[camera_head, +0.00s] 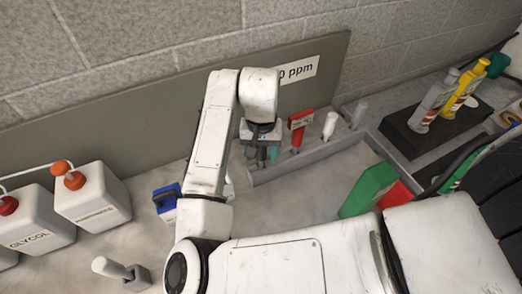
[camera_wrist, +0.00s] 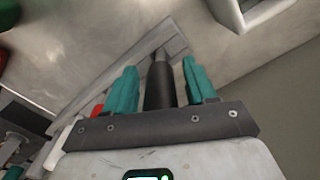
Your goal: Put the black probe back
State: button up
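The black probe (camera_wrist: 160,88) stands between the two teal fingers of my gripper (camera_wrist: 160,72) in the wrist view. A narrow gap shows on each side of it, so the fingers are around it but look apart from it. Its thinner end points down at the grey rack (camera_wrist: 135,72); I cannot tell how far it is seated. In the head view my gripper (camera_head: 262,154) is over the left end of the grey rack (camera_head: 320,152), and the probe there is mostly hidden by the gripper.
A red-handled tool (camera_head: 300,125), a white probe (camera_head: 329,125) and a grey probe (camera_head: 358,113) stand along the rack. A blue item (camera_head: 166,201) lies left of my arm. White jugs (camera_head: 93,197) are farther left. A grey panel (camera_head: 140,118) stands behind.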

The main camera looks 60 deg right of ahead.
jog(key=shift+r, duration=0.1)
notch_tip(320, 180, up, 12)
jog(key=shift+r, duration=0.1)
dwell(0.5)
dwell(0.4)
